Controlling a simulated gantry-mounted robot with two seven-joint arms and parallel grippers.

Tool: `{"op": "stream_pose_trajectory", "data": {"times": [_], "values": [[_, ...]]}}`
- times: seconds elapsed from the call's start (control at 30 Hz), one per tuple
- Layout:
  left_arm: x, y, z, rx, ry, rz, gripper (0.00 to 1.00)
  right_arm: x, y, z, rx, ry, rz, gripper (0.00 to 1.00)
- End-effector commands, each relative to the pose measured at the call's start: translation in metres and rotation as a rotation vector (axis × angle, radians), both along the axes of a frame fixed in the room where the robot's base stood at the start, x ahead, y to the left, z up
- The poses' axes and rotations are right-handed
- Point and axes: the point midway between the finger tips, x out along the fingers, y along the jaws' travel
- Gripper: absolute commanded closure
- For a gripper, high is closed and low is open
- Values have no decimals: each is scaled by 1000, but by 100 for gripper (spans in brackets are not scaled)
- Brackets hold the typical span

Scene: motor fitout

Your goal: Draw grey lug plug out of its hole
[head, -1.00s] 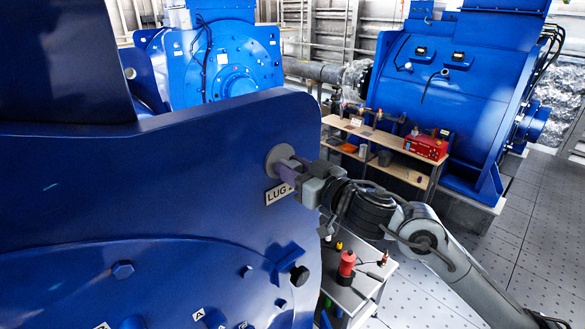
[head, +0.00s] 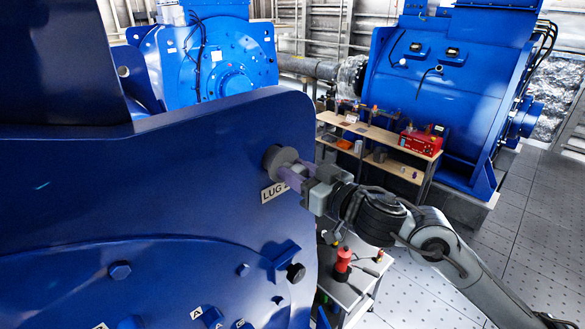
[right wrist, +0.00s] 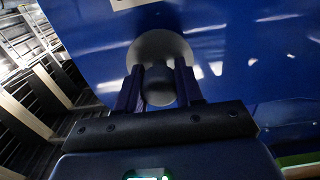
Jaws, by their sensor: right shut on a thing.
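The grey lug plug (head: 284,157) is at the upper right of the big blue motor plate (head: 200,190), above the LUG label (head: 275,191). A darker band shows on its left side in the head view, and its round face looks to stand off the plate. Whether its inner end is clear of the hole is hidden. My right gripper (head: 291,175) is shut on the plug. In the right wrist view, the two purple fingers (right wrist: 159,88) sit either side of the plug's dark knob, with its round grey flange behind. My left gripper is not in view.
A small cart (head: 350,291) with a red bottle (head: 343,262) stands below my right arm. A wooden bench (head: 390,138) with a red box (head: 421,142) is behind. More blue motors stand at the back. The floor at right is open.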

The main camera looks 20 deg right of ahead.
Motion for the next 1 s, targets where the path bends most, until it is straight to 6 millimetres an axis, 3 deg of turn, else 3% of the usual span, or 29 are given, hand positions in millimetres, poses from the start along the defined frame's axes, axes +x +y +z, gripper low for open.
{"op": "stream_pose_trajectory", "data": {"times": [1.0], "values": [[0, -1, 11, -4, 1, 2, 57, -46, -22, 0, 0, 0, -1, 100]]}}
